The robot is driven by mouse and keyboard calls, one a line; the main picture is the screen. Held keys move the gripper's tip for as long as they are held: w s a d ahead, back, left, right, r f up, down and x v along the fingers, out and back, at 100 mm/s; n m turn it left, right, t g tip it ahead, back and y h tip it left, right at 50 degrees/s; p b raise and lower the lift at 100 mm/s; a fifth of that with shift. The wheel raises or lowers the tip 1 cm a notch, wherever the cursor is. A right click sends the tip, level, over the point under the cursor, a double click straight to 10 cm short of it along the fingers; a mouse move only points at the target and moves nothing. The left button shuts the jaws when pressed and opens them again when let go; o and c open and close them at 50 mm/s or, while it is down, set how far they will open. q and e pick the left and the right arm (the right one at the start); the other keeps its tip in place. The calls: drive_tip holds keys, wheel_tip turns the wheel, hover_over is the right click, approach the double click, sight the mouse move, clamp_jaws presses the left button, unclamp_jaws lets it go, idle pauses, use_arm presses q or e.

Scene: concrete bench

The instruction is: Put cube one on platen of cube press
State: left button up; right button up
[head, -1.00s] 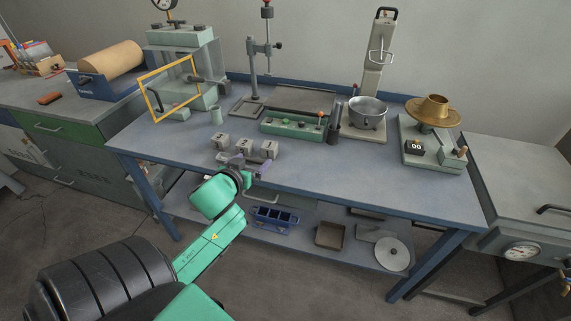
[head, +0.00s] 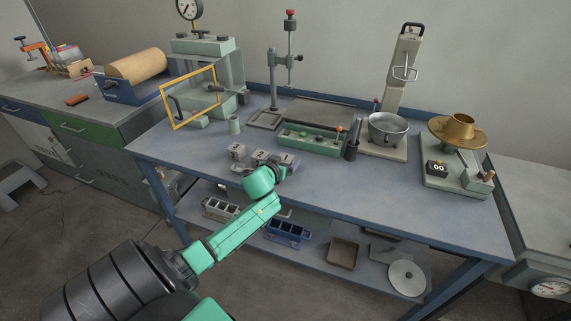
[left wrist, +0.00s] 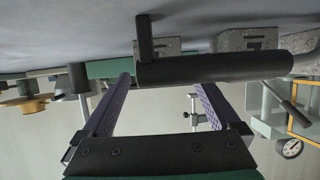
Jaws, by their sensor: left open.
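Three grey cubes stand in a row near the bench's front edge: left (head: 237,152), middle (head: 259,157) and right (head: 288,159). Their numbers are too small to read surely, so I cannot tell which is cube one. My left gripper (head: 276,168) is open at the front of the row and partly covers the middle and right cubes.
A dark bar (left wrist: 215,69) crosses the wrist view. The bench's right front is clear.

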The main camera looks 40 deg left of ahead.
use_arm(q)
clamp_jaws()
